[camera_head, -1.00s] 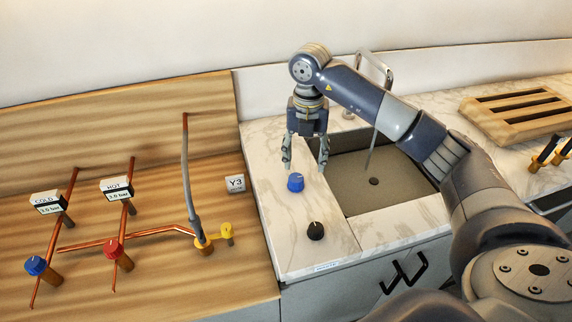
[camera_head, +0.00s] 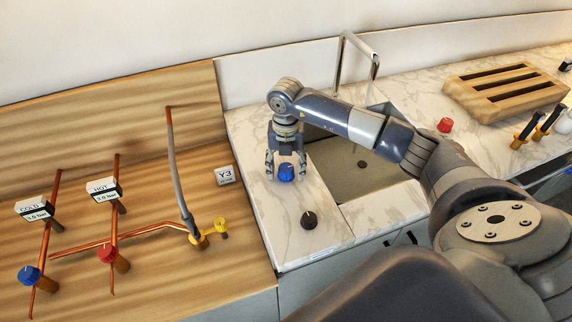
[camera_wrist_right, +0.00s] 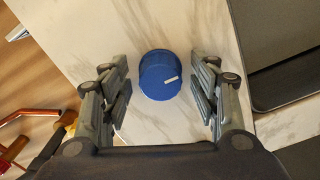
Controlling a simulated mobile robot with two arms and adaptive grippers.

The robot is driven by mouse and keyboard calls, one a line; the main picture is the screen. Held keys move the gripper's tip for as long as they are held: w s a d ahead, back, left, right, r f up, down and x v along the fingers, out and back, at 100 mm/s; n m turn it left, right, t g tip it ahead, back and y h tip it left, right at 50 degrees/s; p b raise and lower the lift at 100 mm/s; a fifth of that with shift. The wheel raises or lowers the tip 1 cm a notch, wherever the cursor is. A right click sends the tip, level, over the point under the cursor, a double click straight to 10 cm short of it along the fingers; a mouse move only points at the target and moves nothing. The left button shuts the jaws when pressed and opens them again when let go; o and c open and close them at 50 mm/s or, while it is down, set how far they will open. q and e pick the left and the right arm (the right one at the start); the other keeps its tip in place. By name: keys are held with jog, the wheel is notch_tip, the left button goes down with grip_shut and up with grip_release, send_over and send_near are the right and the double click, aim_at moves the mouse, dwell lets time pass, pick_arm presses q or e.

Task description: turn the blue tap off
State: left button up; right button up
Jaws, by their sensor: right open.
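A round blue tap knob (camera_head: 286,173) with a white mark stands on the marble counter left of the sink. It also shows in the right wrist view (camera_wrist_right: 160,75), where its white mark is slanted. My right gripper (camera_head: 287,170) is over the knob, pointing down. Its open fingers stand on either side of the knob with a gap on each side. The wrist view shows the same open fingers (camera_wrist_right: 158,78). A metal faucet (camera_head: 357,45) arches behind the sink (camera_head: 345,180), its lower end partly hidden by my arm. My left gripper is not in view.
A black knob (camera_head: 309,220) stands in front of the blue one. On the wooden board at left are another blue knob (camera_head: 29,274), a red knob (camera_head: 107,252), copper pipes and a yellow valve (camera_head: 200,241). A red-topped object (camera_head: 445,125) and wooden rack (camera_head: 505,90) are at right.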

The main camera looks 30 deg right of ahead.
jog(key=shift+s, duration=0.1)
jog(key=shift+f, duration=0.1)
jog(key=shift+c, duration=1.3)
jog(key=c, duration=0.8)
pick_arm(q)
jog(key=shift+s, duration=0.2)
